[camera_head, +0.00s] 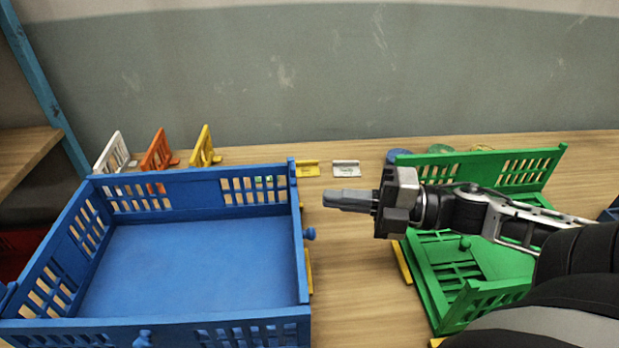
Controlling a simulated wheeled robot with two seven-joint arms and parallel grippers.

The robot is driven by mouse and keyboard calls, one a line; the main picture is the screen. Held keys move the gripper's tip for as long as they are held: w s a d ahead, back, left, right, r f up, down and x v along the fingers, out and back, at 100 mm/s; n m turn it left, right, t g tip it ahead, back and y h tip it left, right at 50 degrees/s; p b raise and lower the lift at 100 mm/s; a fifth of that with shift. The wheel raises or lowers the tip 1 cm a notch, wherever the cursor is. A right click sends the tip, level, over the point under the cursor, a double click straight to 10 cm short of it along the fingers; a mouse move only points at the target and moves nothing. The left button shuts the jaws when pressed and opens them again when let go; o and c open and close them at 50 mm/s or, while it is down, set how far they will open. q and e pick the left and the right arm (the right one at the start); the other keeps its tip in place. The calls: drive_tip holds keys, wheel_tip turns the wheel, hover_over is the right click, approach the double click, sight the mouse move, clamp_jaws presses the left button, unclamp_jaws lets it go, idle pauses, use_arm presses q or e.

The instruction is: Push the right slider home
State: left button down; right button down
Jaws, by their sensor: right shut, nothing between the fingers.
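A blue crate (170,265) with slatted walls stands at the left, open at the top and empty. A small round blue knob (310,234) sticks out of its right wall, and another blue knob (143,340) shows at its front wall. I cannot tell which part is the right slider or how far in it sits. My right gripper (332,199) comes in from the right, shut and empty. In the picture its fingertips point left, just right of the blue crate's right wall and above the knob. Contact is not visible. My left gripper is out of view.
A green crate (440,305) with slatted panels and a green knob (465,243) lies at the right, partly behind my right arm. White, orange (158,150) and yellow (204,148) slatted pieces stand behind the blue crate. Bare wooden table (350,285) shows between the crates.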

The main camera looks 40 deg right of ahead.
sight(292, 170)
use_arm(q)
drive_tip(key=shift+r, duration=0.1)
use_arm(e)
drive_tip(key=w+a, duration=0.1)
drive_tip(key=w, duration=0.5)
drive_tip(key=shift+w, duration=0.35)
